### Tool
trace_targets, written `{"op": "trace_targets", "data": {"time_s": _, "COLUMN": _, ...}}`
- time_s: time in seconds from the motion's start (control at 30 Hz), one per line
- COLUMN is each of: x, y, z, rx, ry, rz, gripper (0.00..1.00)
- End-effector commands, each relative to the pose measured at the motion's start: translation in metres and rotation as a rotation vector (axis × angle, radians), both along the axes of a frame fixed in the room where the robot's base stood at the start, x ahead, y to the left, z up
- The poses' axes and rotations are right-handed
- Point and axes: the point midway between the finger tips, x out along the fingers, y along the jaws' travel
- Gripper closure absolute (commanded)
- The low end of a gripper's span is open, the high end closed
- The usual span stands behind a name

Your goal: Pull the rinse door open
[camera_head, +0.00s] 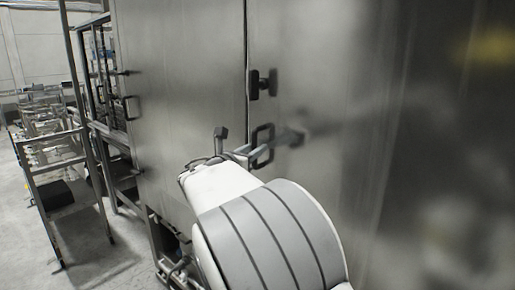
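The tunnel washer has large brushed-steel door panels. A dark vertical seam divides the left steel panel (180,90) from the right steel panel (340,60). A black D-shaped handle (263,133) is mounted on the right panel just beside the seam. No label shows which panel is the rinse door. My gripper (247,152) is at this handle, its fingers pointing toward it. The fingertips overlap the handle in view. I cannot tell whether they are closed on it or touch it. The right panel looks shut along the seam.
A black latch (262,84) sits above the handle across the seam. Another handle (132,107) is on the left panel's far edge. Metal rack carts (62,170) stand on the floor (95,262) at left. The right panel fills the right side closely.

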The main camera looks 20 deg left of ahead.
Motion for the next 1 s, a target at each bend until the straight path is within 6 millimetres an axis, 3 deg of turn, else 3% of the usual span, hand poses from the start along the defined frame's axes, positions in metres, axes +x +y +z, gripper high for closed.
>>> {"op": "trace_targets", "data": {"time_s": 0.2, "x": 0.0003, "y": 0.0000, "z": -0.0001, "rx": 0.000, "ry": 0.000, "rz": 0.000, "gripper": 0.68}}
{"op": "trace_targets", "data": {"time_s": 0.4, "x": 0.0001, "y": 0.0001, "z": -0.0002, "rx": 0.000, "ry": 0.000, "rz": 0.000, "gripper": 1.00}}
{"op": "trace_targets", "data": {"time_s": 1.0, "x": 0.0000, "y": 0.0001, "z": -0.0002, "rx": 0.000, "ry": 0.000, "rz": 0.000, "gripper": 1.00}}
